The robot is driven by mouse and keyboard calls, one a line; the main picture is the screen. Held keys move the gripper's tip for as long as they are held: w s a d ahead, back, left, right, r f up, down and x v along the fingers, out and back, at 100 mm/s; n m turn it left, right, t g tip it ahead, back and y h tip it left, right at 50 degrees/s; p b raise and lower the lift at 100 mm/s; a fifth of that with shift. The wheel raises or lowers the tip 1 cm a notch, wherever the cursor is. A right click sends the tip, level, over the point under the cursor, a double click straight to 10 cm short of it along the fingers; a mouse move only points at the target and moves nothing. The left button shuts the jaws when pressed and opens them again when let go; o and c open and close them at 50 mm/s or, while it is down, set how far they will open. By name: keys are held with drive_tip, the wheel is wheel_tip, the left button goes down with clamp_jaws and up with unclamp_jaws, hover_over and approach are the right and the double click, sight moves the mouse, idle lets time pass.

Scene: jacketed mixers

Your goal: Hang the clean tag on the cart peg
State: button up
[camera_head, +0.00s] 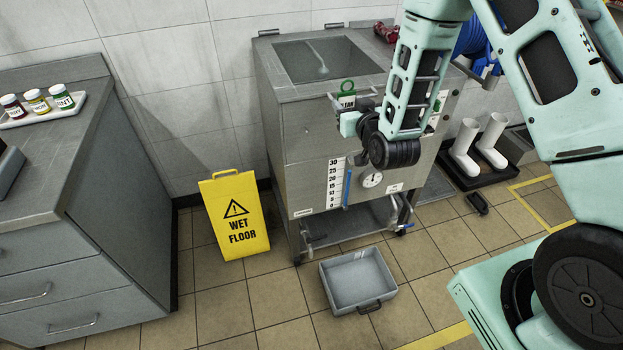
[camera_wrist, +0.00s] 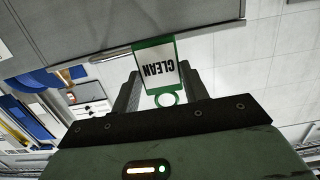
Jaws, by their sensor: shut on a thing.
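The clean tag (camera_wrist: 157,68) is a white card with a green frame and a green ring, its word upside down in the wrist view. My gripper (camera_wrist: 160,85) is shut on it, with a dark finger on each side. In the head view the tag (camera_head: 347,101) and its ring (camera_head: 347,86) show near the front top edge of a steel jacketed mixer (camera_head: 310,150); my gripper (camera_head: 352,108) is there, partly hidden by my wrist. I cannot make out the cart peg for certain. A thin rod (camera_wrist: 108,55) shows beside the tag in the wrist view.
A green and white label (camera_head: 438,104) shows at the mixer's right, partly behind my arm. A yellow wet-floor sign (camera_head: 237,215) and a grey bin (camera_head: 358,280) stand on the floor. White boots (camera_head: 465,147) stand at right. A counter (camera_head: 45,185) with jars is at left.

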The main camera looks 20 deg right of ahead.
drive_tip(key=b, duration=1.5)
approach(304, 140)
drive_tip(key=shift+w+r+p, duration=0.1)
drive_tip(key=shift+w+p, duration=0.5)
drive_tip(key=shift+w, duration=1.8)
drive_tip(key=shift+w+f+b, duration=0.55)
drive_tip(key=shift+b, duration=0.15)
drive_tip(key=o, duration=1)
drive_tip(key=shift+o, duration=0.2)
